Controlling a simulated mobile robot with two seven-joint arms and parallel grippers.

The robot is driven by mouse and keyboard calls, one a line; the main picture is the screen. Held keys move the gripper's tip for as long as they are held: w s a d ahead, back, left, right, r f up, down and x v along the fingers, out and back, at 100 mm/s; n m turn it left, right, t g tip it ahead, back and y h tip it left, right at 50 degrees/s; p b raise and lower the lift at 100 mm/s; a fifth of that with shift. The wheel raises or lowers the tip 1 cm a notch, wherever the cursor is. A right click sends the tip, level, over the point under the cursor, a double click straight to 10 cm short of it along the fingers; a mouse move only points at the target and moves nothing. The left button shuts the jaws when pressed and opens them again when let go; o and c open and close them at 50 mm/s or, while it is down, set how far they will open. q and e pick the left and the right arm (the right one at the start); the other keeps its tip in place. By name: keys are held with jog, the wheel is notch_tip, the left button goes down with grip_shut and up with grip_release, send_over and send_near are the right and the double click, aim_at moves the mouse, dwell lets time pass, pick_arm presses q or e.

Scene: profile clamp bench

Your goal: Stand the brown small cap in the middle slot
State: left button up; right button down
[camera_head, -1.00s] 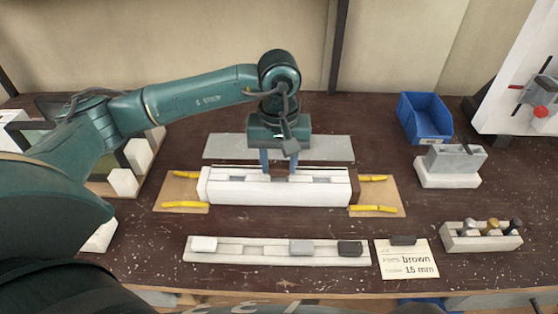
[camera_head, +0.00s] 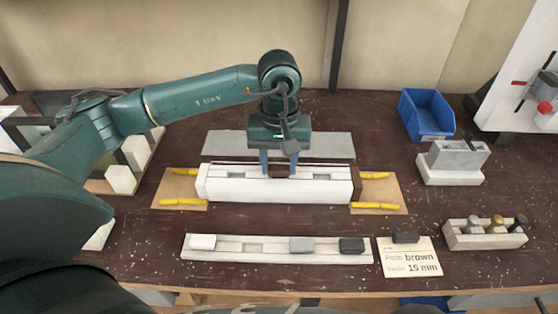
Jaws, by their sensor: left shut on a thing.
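The brown small cap (camera_head: 278,171) is between the fingers of my left gripper (camera_head: 279,168), which is shut on it. The cap is at the middle of the white slotted block (camera_head: 275,190), where the middle slot lies. The fingers and cap hide that slot, so I cannot tell how deep the cap sits. Slots to the left and right of it look empty. My right gripper is not in view.
A front rack (camera_head: 215,256) holds white (camera_head: 202,242), grey (camera_head: 302,245) and dark (camera_head: 351,245) caps, with one gap. A card (camera_head: 410,262) reads "brown 15 mm". A blue bin (camera_head: 426,115) stands at the back right.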

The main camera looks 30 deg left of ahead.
pick_arm(q)
jog(key=o, duration=1)
jog(key=shift+r, duration=0.1)
jog(key=shift+r+p, duration=1.05)
jog(key=shift+r, duration=0.85)
jog(key=shift+r+p, duration=0.95)
jog(key=shift+r, duration=1.1)
